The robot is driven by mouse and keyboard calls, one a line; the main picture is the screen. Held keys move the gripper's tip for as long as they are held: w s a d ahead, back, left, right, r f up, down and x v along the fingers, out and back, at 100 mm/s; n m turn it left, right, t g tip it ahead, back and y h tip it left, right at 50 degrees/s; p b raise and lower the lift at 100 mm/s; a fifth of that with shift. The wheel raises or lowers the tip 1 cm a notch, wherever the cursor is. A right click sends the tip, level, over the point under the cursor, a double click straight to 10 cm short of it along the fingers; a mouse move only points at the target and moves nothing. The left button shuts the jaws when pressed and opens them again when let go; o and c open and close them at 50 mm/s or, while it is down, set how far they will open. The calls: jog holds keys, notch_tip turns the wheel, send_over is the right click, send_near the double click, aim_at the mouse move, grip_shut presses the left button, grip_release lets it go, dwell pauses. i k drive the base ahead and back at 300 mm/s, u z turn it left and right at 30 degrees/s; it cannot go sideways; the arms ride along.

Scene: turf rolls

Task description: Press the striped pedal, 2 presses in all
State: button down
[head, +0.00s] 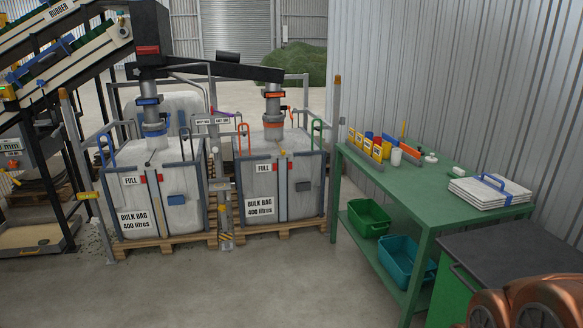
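A small pedal with yellow and dark stripes (226,238) sits low at the foot of a grey post (224,205), between the two bulk bags. It is small in the head view, and I cannot tell whether it is up or pressed down.
Full bulk bags stand on pallets left (160,200) and right (275,185) of the post, under filling spouts. A green workbench (425,215) with folded bags (490,192) stands at right, a dark-topped cabinet (510,255) in front. The concrete floor (240,290) before the bags is clear.

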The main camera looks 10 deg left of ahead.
aim_at(227, 236)
jog(key=u, duration=0.35)
jog(key=i, duration=1.75)
jog(key=u, duration=0.9)
jog(key=i, duration=1.8)
jog(key=u, duration=0.45)
jog(key=i, duration=0.35)
jog(key=u, duration=0.15)
